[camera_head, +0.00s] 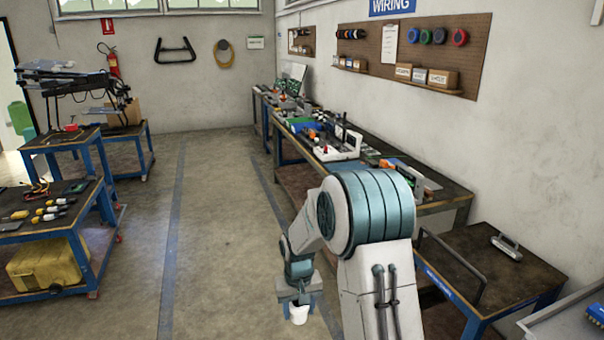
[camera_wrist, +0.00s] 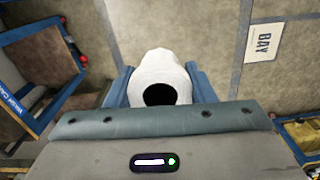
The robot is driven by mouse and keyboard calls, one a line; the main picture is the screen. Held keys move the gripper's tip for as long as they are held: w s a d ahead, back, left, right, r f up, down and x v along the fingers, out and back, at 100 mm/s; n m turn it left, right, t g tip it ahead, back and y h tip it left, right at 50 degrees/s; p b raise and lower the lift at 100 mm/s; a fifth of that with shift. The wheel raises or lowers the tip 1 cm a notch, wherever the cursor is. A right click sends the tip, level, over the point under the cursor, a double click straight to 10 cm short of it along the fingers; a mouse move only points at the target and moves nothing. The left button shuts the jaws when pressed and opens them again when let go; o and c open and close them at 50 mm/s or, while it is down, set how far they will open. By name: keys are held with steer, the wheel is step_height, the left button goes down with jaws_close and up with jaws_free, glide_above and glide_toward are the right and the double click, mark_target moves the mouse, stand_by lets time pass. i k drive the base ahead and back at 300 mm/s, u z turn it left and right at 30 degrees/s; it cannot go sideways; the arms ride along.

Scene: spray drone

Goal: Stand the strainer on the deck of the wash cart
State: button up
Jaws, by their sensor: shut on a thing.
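My gripper (camera_head: 297,302) is shut on a white, cup-like thing, which I take to be the strainer (camera_head: 299,314). It hangs over the open floor, to the left of the wash cart. In the wrist view my gripper (camera_wrist: 160,84) has one blue finger on each side of the strainer (camera_wrist: 159,67), and a dark round opening faces the camera. The wash cart (camera_head: 440,283) is at the lower right, with a dark deck, blue frame and raised handle. Its labelled blue edge also shows at the left of the wrist view (camera_wrist: 13,103).
A grey handled item (camera_head: 507,247) lies toward the deck's far right; the deck around it looks bare. A long workbench (camera_head: 425,178) full of equipment stands behind the cart along the wall. Carts with tools (camera_head: 50,212) stand at left. The floor aisle (camera_head: 215,220) is clear.

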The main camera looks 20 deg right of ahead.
mark_target(472, 263)
steer(key=z, duration=0.3)
steer(key=i, duration=1.3)
steer(key=z, duration=1.25)
steer(key=i, duration=0.75)
steer(key=z, duration=1.05)
steer(key=i, duration=0.35)
steer(key=z, duration=0.2)
